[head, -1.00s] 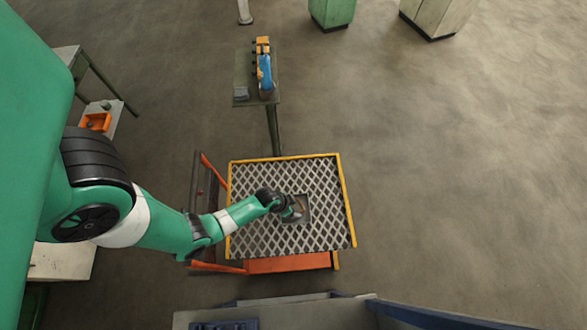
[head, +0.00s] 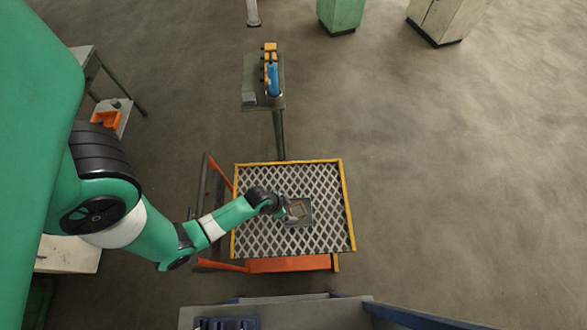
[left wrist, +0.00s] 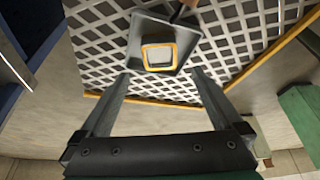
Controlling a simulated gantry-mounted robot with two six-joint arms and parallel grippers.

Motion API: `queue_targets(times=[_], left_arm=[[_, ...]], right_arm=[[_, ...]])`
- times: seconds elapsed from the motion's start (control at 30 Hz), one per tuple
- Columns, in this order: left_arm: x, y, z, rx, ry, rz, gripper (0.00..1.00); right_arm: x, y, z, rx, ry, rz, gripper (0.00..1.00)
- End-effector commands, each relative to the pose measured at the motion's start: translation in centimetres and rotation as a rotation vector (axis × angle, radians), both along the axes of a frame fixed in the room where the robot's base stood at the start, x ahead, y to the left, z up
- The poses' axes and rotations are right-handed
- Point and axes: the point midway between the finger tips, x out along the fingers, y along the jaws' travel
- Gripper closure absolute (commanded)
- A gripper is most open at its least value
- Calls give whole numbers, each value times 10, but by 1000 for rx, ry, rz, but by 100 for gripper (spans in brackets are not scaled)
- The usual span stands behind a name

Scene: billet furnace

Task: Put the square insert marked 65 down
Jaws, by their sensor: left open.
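A square insert (left wrist: 158,53) with an orange rim and a pale top lies on a dark grey square plate (left wrist: 135,52) in the left wrist view. In the head view the insert (head: 299,210) shows small on the plate (head: 303,221), which rests on the grating of a cart. I cannot read a number on it. My left gripper (head: 285,211) is just left of the insert, partly over the plate. In the left wrist view its two fingers (left wrist: 160,75) are spread wide with nothing between them, and the insert lies beyond the fingertips. My right gripper is not seen.
A table with an orange bin (head: 105,119) is at the left. The floor on the right is clear.

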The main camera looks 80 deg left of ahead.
Motion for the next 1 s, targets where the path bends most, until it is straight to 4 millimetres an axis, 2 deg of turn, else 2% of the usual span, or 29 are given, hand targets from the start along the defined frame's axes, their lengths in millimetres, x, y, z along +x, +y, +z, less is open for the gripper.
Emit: queue_targets(times=[0.03, 0.17, 0.6, 0.7, 0.77, 0.87, 0.9, 0.97, 1.0], left_arm=[[-4, -1, 20, 0, 0, 1, 0], [-10, -3, 31, -1, 0, 1, 0], [-12, -3, 32, 0, -1, 0, 0], [-4, 0, 37, 9, -17, -3, 0], [14, 7, 49, 29, -55, -9, 0], [73, 24, 93, 90, -182, -32, 0], [103, 31, 120, 120, -254, -44, 0], [150, 37, 171, 165, -378, -64, 0], [181, 38, 209, 194, -468, -78, 0]], right_arm=[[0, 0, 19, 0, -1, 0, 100], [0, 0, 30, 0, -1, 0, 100], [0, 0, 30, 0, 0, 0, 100], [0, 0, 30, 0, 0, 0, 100], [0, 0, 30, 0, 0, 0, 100], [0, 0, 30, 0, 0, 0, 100], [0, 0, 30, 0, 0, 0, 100], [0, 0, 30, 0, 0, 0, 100], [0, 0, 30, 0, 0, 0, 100]])
